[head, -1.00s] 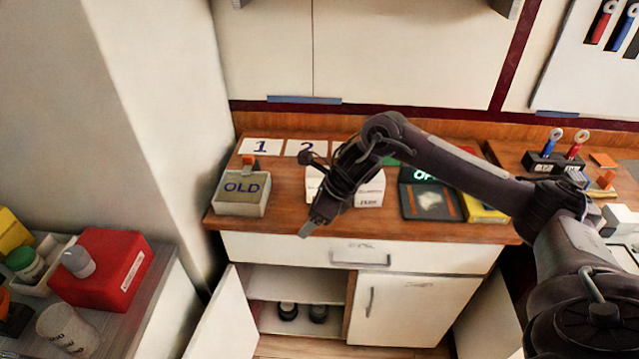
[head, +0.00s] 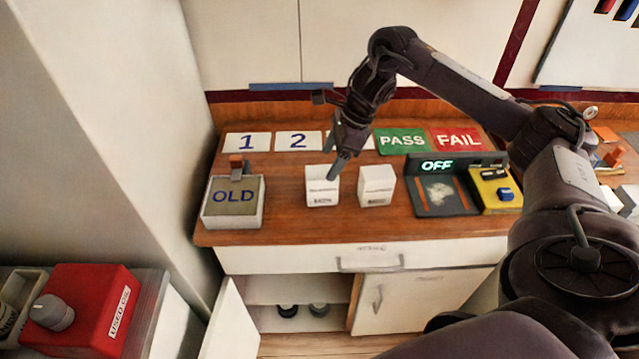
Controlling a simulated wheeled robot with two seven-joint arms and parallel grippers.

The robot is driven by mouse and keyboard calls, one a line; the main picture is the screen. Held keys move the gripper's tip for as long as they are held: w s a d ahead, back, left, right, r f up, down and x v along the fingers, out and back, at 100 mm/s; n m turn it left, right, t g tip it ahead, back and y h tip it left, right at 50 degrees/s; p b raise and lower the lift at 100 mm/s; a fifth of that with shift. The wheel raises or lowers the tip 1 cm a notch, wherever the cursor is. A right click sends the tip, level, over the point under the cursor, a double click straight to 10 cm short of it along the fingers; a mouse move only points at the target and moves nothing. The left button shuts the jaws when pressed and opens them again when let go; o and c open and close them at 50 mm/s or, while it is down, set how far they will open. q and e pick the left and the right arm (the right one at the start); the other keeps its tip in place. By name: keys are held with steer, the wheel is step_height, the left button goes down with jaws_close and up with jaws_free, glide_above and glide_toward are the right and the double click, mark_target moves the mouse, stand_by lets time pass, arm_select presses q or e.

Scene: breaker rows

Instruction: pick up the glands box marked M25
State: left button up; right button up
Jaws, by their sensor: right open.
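Two small white boxes stand side by side on the wooden counter, a left box (head: 322,194) and a right box (head: 376,187). Both have small print on the front, too blurred to read, so I cannot tell which is marked M25. My right gripper (head: 336,162) is open and empty, pointing down at the top right part of the left box. Its fingertips overlap the back top edge of that box in the picture; I cannot tell whether they touch it. My left gripper is not in view.
An OLD bin (head: 233,205) stands to the left. A tester reading OFF (head: 437,190) and a yellow device (head: 495,190) are to the right. Cards 1 (head: 247,142), 2 (head: 298,141), PASS (head: 401,140) and FAIL (head: 457,140) lie behind. A cupboard door (head: 231,325) hangs open below.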

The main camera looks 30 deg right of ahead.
mark_target(323, 172)
steer(key=shift+a+f, duration=0.25)
steer(key=shift+f, duration=0.2)
steer(key=p+x, duration=0.1)
steer(key=x, duration=0.2)
steer(key=shift+w+a+f, duration=0.15)
steer(key=shift+a+f, duration=0.15)
steer(key=shift+f, duration=0.45)
steer(key=shift+w, duration=0.1)
steer(key=c, duration=1.2)
steer(key=shift+r, duration=0.1)
